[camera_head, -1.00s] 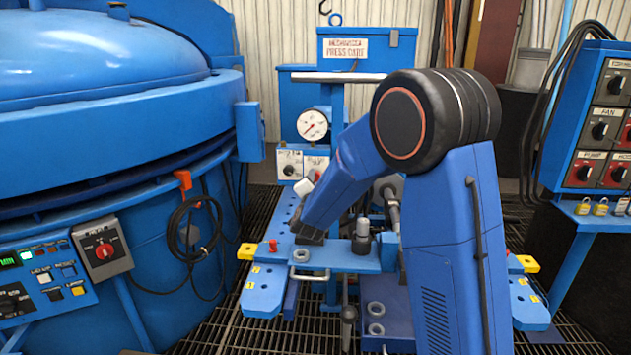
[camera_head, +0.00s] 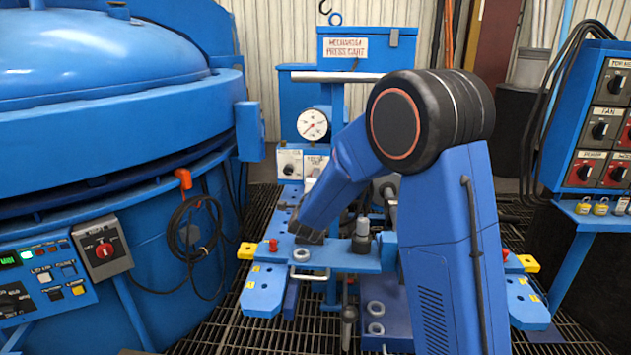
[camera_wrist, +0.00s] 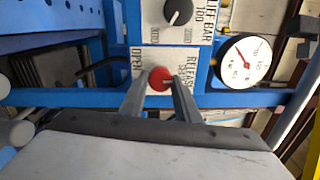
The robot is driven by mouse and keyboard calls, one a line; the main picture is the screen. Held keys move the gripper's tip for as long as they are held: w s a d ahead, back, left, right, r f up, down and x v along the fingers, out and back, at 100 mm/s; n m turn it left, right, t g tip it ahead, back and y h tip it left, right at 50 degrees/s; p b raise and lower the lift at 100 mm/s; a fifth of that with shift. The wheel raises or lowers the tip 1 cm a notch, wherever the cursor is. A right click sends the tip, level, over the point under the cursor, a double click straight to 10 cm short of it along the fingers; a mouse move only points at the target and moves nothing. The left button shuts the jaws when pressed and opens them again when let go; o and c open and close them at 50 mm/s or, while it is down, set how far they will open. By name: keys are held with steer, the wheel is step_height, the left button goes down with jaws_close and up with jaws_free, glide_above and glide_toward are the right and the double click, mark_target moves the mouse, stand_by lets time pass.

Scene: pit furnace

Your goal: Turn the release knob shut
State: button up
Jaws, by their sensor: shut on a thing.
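The red release knob (camera_wrist: 159,79) sits on a pale plate (camera_wrist: 150,58) lettered OPEN and RELEASE in the wrist view. My gripper (camera_wrist: 160,82) has one finger on each side of the knob and is shut on it. The fingers cover part of the plate, and I cannot tell which way the knob points. In the head view the release plate (camera_head: 316,162) shows on the blue press cart, above my forearm. My arm hides the knob and my gripper there.
A black pressure-setting knob (camera_wrist: 178,11) is beside the release plate, with a round white gauge (camera_wrist: 244,60) to the right. In the head view, a cart bench (camera_head: 345,261) carries metal rings and a dark cylinder. The blue furnace (camera_head: 110,110) stands left; a switch cabinet (camera_head: 600,130) stands right.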

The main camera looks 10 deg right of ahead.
steer(key=shift+f+m, duration=0.1)
steer(key=shift+m, duration=0.2)
steer(key=o, duration=1)
steer(key=shift+o, duration=0.2)
steer(key=v, duration=1.7)
steer(key=shift+s, duration=0.2)
steer(key=shift+a+f, duration=0.1)
